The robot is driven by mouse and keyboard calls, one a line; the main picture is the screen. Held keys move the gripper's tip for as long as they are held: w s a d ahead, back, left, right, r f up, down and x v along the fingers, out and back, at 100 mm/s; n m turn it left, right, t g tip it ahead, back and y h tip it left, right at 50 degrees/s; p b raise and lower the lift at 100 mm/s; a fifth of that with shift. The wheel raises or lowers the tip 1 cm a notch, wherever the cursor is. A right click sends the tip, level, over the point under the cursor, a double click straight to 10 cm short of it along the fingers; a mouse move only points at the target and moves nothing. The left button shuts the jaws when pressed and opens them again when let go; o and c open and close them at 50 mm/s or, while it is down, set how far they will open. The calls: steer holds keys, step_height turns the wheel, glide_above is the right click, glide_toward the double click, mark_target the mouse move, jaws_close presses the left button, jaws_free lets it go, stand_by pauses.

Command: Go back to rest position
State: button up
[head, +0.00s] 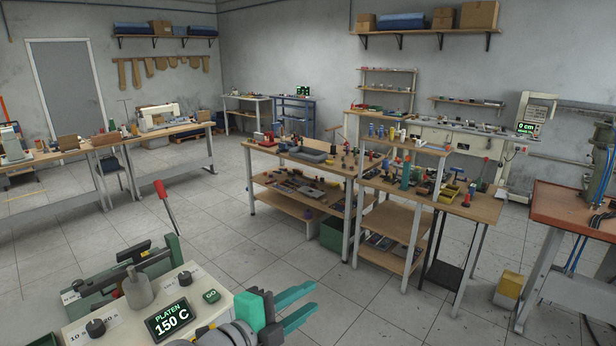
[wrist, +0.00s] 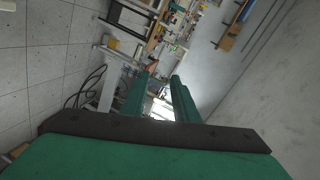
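My gripper (head: 298,305) shows at the bottom of the head view, to the right of the machine panel. Its two green fingers point right and stand apart with nothing between them. In the wrist view the two fingers of my gripper (wrist: 160,95) are also apart, with empty space between them. The gripper is in the air and touches nothing that I can see.
A machine (head: 120,318) with a "PLATEN 150 C" display (head: 172,319), knobs and a red-tipped lever (head: 162,190) fills the lower left. Workbenches (head: 318,165) crowded with small parts stand ahead. An orange-topped bench (head: 570,212) is at right. Grey tiled floor (head: 350,295) lies open between.

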steer(key=s+d+f+n+t+y, duration=0.25)
steer(key=s+f+n+y, duration=0.3)
steer(key=f+n, duration=0.6)
steer(key=s+d+f+n+t+y, duration=0.1)
steer(key=s+f+n+t+y, duration=0.4)
steer(key=f+n, duration=0.65)
steer(key=s+a+f+g, duration=0.1)
steer(key=s+f+g, duration=0.1)
steer(key=s, duration=1.1)
steer(key=s+a+f+g, duration=0.1)
steer(key=s+f, duration=0.3)
steer(key=s, duration=0.9)
steer(key=shift+s+a+g, duration=0.2)
steer(key=shift+a+g, duration=0.15)
